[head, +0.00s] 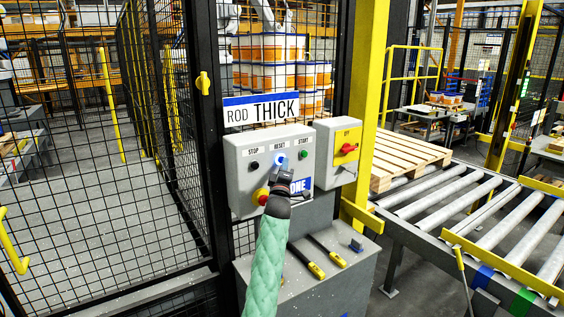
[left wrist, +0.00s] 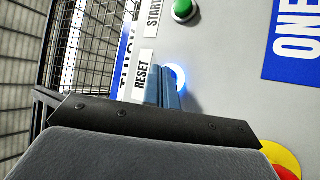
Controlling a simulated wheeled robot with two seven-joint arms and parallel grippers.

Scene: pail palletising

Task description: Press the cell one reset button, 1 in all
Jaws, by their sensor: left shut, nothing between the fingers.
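The grey control box (head: 241,180) is on the fence post, with STOP, RESET and START labels. The blue-lit reset button (head: 280,158) is in the middle, under the RESET label. It also glows in the left wrist view (left wrist: 180,78), partly hidden behind my fingers. My left gripper (head: 283,170) is shut and empty, its fingertips at the reset button. I cannot tell whether they touch it. In the left wrist view its fingers (left wrist: 166,90) point at the panel beside the RESET label. My right gripper is not in view.
On the same box are a black stop button (head: 254,165), a green start button (head: 303,154) and a red-and-yellow emergency stop (head: 262,197). Mesh fence stands left; a roller conveyor (head: 440,205) with a wooden pallet (head: 405,160) right.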

